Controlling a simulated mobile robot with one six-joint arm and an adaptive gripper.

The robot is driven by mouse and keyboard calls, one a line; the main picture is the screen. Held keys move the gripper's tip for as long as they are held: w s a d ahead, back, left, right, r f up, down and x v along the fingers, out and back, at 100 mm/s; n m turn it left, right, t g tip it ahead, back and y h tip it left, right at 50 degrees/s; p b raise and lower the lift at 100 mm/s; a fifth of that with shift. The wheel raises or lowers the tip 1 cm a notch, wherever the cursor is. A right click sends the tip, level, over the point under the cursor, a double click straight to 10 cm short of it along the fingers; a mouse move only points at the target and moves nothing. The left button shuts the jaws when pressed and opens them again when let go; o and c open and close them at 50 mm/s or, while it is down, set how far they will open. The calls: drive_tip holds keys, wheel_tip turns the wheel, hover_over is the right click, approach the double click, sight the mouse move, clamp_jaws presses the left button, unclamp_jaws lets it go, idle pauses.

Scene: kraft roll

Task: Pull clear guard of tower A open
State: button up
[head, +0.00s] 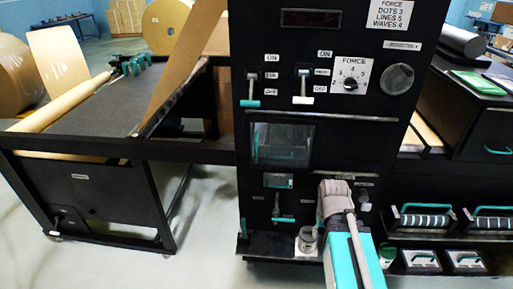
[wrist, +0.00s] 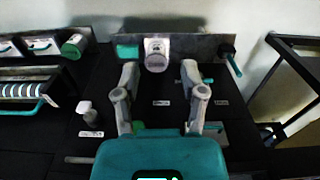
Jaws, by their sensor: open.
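The clear guard (head: 283,145) is a see-through panel set in the front of a tall black tower (head: 365,137) in the head view. It looks closed. A pale horizontal bar (head: 293,116) runs just above it, and a teal part shows near its left side. I cannot read a tower letter. My gripper (head: 335,190) is at the lower right of the guard, in front of the tower. I cannot make out the guard there; my gripper's body blocks the lower middle.
Switches and a force dial (head: 350,76) sit above the guard. Teal-handled rollers (head: 425,219) lie on the right. A paper table (head: 110,105) stands left. Floor is clear lower left.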

drive_tip(key=w+a+r+n+t+h+b, duration=0.4)
drive_tip(key=w+a+n+h, duration=0.4)
drive_tip(key=w+a+n, duration=0.5)
drive_tip(key=a+r+n+t+h, duration=0.1)
drive_tip(key=a+r+n+t, duration=0.4)
drive_tip(key=a+n, duration=0.3)
drive_tip(key=w+a+r+n+t+h, duration=0.1)
drive_tip(key=a+r+n+t, duration=0.4)
drive_tip(key=a+n, duration=0.3)
drive_tip(key=shift+w+a+t+b, duration=0.15)
drive_tip(key=shift+a+t+b, duration=0.2)
drive_tip(key=shift+a, duration=0.7)
hover_over(256, 161)
drive_tip(key=shift+w, duration=0.35)
